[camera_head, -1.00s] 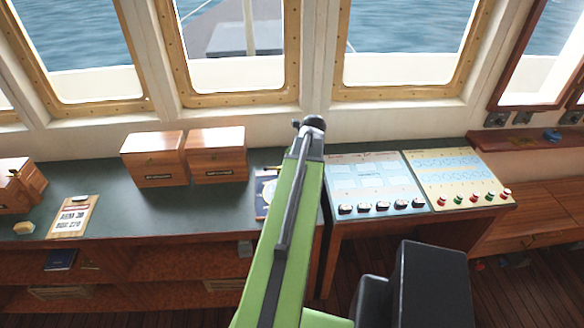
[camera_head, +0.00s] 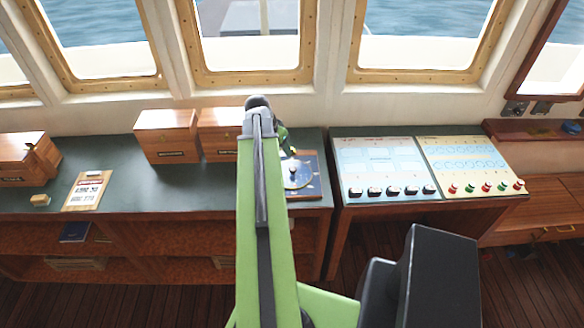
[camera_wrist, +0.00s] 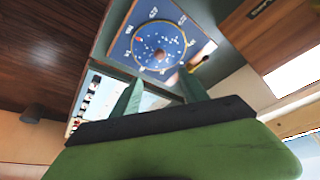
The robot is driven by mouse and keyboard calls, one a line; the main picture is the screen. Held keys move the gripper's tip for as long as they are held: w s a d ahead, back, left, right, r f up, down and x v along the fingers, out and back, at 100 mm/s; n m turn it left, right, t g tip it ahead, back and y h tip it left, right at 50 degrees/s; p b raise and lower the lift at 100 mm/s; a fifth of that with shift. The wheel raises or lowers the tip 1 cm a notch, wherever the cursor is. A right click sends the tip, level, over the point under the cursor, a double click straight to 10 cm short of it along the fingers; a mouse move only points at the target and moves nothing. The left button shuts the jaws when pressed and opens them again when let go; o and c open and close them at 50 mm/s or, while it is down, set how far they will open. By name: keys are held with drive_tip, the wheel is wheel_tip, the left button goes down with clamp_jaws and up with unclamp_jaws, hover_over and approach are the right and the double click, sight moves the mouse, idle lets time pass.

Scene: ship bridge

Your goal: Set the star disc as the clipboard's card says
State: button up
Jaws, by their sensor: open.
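The star disc (camera_head: 297,174) is a round blue dial on a square blue board on the dark green counter, partly hidden by my arm. In the wrist view the star disc (camera_wrist: 158,46) shows white dots, a pale rim with marks around it, and a small red mark at its left. The clipboard (camera_head: 88,191) lies on the counter at left, with a white card; its two lines of print are too small to read surely. My gripper (camera_wrist: 162,90) is open and empty, its two green fingers apart near the board's lower edge in the wrist view.
Several wooden boxes stand along the back of the counter, one (camera_head: 165,136) left of my arm. A small yellowish block (camera_head: 40,200) lies by the clipboard. A console (camera_head: 385,165) with switches and coloured buttons stands right of the board. The counter between clipboard and arm is clear.

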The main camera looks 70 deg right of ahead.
sight(293, 169)
drive_tip(key=b+x, duration=1.5)
drive_tip(key=x, duration=0.2)
drive_tip(key=shift+a, duration=0.25)
drive_tip(key=shift+s+d+f+b, duration=0.1)
drive_tip(key=shift+d+f+b, duration=0.1)
drive_tip(key=shift+f+b, duration=0.25)
drive_tip(key=shift+r, duration=0.2)
clamp_jaws()
